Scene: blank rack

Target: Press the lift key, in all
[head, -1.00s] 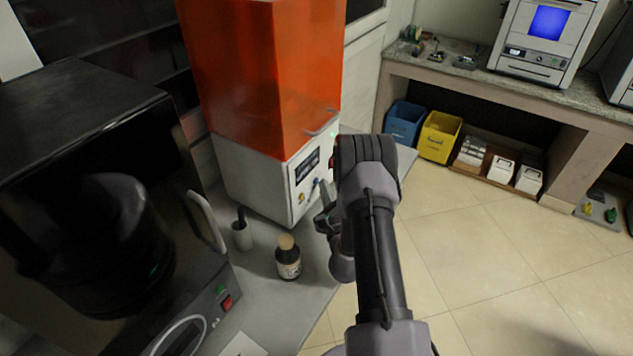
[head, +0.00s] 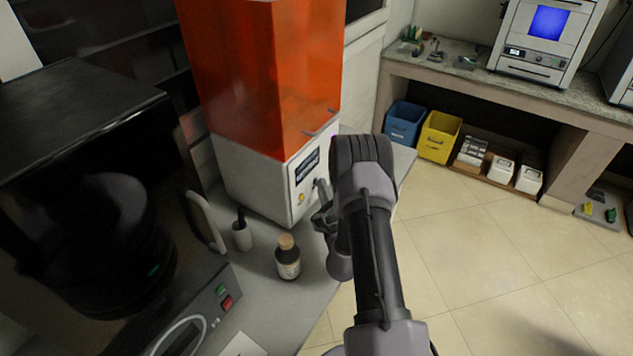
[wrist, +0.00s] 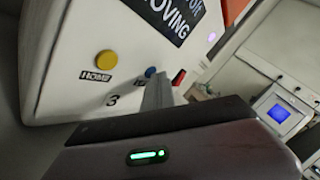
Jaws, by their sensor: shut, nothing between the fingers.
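The machine with the orange hood (head: 265,70) has a white base whose front panel (wrist: 60,60) fills much of the wrist view. On it are a yellow button (wrist: 106,60) labelled HOME, a blue button (wrist: 150,72), a red switch (wrist: 179,77) and a dark display (wrist: 170,15) whose visible text ends in "OVING". The blue button's label is mostly hidden, so I cannot read whether it is the lift key. My gripper (wrist: 158,92) is shut and empty, its tips right at the blue button; I cannot tell whether they touch. It also shows in the head view (head: 319,188).
A dark machine (head: 80,130) with a handle stands farther left. Blue (head: 405,122) and yellow (head: 439,136) bins sit under the far counter.

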